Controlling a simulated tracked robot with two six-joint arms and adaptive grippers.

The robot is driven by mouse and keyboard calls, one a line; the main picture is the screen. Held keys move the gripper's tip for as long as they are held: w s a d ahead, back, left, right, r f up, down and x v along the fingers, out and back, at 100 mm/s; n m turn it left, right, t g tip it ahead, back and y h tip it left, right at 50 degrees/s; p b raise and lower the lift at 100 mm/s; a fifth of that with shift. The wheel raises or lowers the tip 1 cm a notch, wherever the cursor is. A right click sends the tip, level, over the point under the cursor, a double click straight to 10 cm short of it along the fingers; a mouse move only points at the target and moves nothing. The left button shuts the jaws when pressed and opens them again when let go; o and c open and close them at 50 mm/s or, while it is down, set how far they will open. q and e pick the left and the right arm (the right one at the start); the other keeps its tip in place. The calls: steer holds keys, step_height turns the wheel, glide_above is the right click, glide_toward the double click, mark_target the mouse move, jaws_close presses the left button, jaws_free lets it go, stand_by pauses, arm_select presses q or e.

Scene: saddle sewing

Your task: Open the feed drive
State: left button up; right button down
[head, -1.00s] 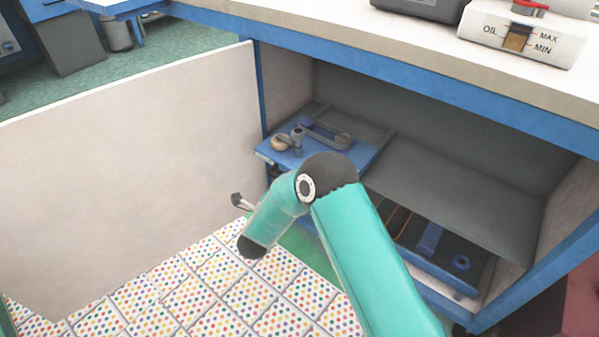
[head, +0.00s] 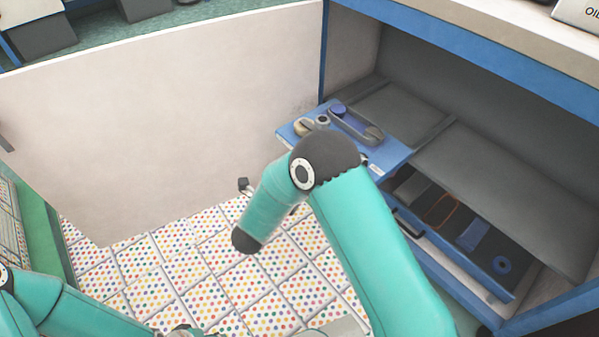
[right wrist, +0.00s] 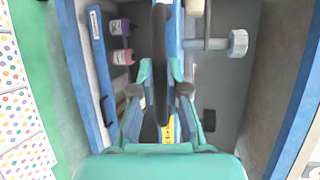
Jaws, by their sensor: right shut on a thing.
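No part labelled as the feed drive shows. In the right wrist view my right gripper (right wrist: 160,92) is shut on a dark upright bar (right wrist: 160,45), seen edge-on between the two fingers. A blue lower drawer (head: 455,262) is partly out. My left gripper (head: 184,331) is barely in view at the bottom edge.
A large pale panel (head: 170,130) stands open at left. The cabinet's right wall (head: 560,305) and worktop (head: 490,25) bound the space. The lower drawer holds several tools. A silver roller (right wrist: 237,43) is right of the bar. The dotted floor (head: 180,260) is clear.

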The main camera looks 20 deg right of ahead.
steer(key=shift+s+f, duration=0.1)
steer(key=shift+f, duration=0.15)
steer(key=c, duration=1.2)
jaws_free()
steer(key=shift+r, duration=0.1)
steer(key=v, duration=1.1)
steer(key=shift+s+a, duration=0.2)
steer(key=shift+a, duration=0.15)
